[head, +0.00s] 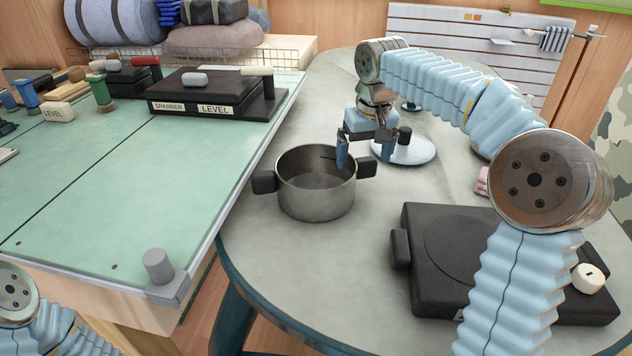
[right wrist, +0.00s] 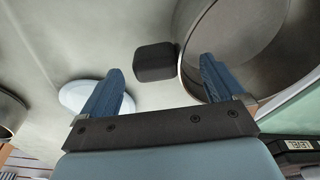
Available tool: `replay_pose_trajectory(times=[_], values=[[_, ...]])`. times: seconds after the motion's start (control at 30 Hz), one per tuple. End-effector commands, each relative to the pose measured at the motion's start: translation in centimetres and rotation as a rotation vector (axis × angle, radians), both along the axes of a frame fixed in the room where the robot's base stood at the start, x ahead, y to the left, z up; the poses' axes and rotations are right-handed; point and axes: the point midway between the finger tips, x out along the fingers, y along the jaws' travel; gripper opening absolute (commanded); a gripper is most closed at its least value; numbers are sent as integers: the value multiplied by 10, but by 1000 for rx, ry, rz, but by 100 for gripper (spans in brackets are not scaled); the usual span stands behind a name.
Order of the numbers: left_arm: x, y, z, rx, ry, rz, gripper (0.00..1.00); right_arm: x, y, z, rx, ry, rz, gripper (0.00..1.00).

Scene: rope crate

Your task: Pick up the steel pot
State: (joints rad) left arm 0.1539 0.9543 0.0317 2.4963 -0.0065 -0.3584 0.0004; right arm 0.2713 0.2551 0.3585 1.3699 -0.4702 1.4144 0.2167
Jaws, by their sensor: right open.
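The steel pot (head: 316,200) stands upright on the grey table, open at the top, with a black handle on each side. Its right handle (head: 367,168) is the one nearest my right gripper (head: 365,158). That gripper is open and empty, pointing down above this handle. In the right wrist view the black handle (right wrist: 155,62) shows between and beyond the two blue fingers (right wrist: 160,85). One finger overlaps the rim of the pot (right wrist: 189,72) there; I cannot tell whether it touches. My left gripper is out of view.
A pale disc (head: 415,155) with a black knob lies just behind my right gripper. A black hotplate (head: 405,285) stands at the front right. A green-topped bench (head: 150,180) runs along the left. The table in front of the pot is clear.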

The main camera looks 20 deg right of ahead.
Motion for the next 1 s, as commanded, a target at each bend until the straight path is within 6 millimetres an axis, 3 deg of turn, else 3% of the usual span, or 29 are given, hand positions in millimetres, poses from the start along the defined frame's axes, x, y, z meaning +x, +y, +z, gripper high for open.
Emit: replay_pose_trajectory(times=[0.2, 0.47, 0.9, 1.0], values=[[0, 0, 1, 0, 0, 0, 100, 4, -1, -31, 1, 2, 0, 96], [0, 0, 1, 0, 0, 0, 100, 5, -1, -35, 1, -1, 0, 96], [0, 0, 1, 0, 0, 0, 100, 5, -1, -35, 1, 0, 0, 30], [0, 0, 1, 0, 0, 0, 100, 5, 0, -34, 1, -2, -1, 26]])
